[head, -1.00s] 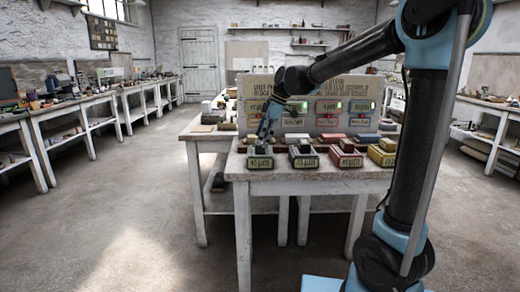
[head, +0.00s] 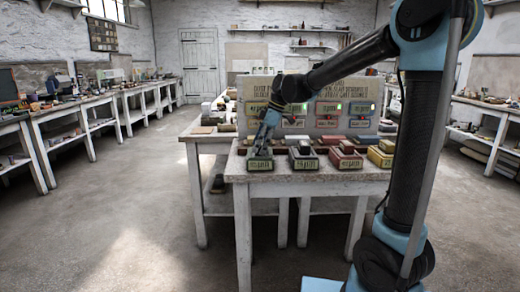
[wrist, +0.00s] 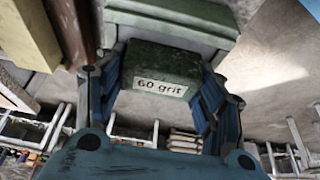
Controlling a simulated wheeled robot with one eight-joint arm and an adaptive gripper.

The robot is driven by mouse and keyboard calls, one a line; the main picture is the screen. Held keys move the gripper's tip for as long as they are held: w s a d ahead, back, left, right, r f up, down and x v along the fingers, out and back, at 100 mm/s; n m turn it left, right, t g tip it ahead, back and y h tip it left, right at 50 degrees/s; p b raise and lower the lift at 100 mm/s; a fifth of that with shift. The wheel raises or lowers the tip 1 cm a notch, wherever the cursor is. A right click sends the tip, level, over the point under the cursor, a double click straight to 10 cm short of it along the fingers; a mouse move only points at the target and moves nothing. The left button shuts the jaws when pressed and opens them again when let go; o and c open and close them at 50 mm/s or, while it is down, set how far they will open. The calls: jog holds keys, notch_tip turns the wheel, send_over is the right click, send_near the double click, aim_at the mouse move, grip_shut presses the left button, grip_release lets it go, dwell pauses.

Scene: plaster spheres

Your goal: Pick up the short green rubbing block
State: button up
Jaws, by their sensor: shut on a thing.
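The short green rubbing block (wrist: 160,68) is dark green with a pale "60 grit" label and lies between my fingers in the wrist view. My gripper (wrist: 158,85) is shut on it, with a blue finger against each side. A pale green tray (wrist: 190,18) lies close behind the block; I cannot tell whether they touch. In the head view my gripper (head: 262,146) is low over the pale green tray (head: 260,164) at the table's front left. The block is too small to make out there.
An upright board (head: 300,90) with coloured labels and lights stands behind. Open floor (head: 130,210) lies left of the table.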

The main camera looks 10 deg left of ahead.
notch_tip(320, 180, up, 10)
dwell(0.6)
